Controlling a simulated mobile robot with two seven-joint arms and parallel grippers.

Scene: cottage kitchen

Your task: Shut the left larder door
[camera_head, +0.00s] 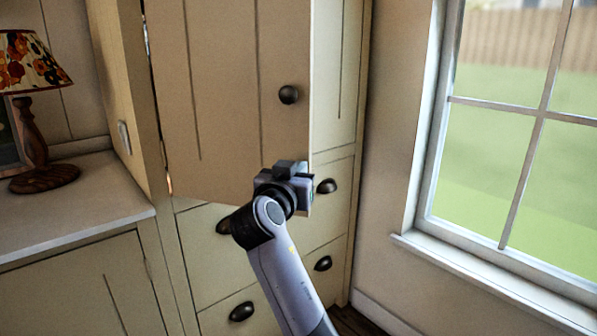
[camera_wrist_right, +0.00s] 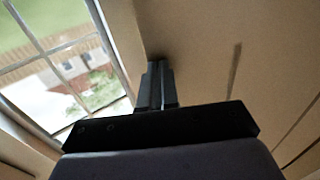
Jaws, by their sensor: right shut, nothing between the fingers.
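The left larder door (camera_head: 235,100) is a cream panel with a dark round knob (camera_head: 289,94) near its right edge. It stands partly open, hinged at its left, with its free edge swung out in front of the cabinet. My right gripper (camera_head: 288,170) is at the door's lower right corner, below the knob. In the right wrist view its fingers (camera_wrist_right: 158,75) are together and empty, pointing at a plain cream surface close by. Whether they touch it I cannot tell. My left gripper is not in view.
Drawers with dark cup handles (camera_head: 326,186) lie below and behind the door. A window (camera_head: 500,130) with a sill is at right. A counter (camera_head: 70,205) with a lamp (camera_head: 35,110) is at left.

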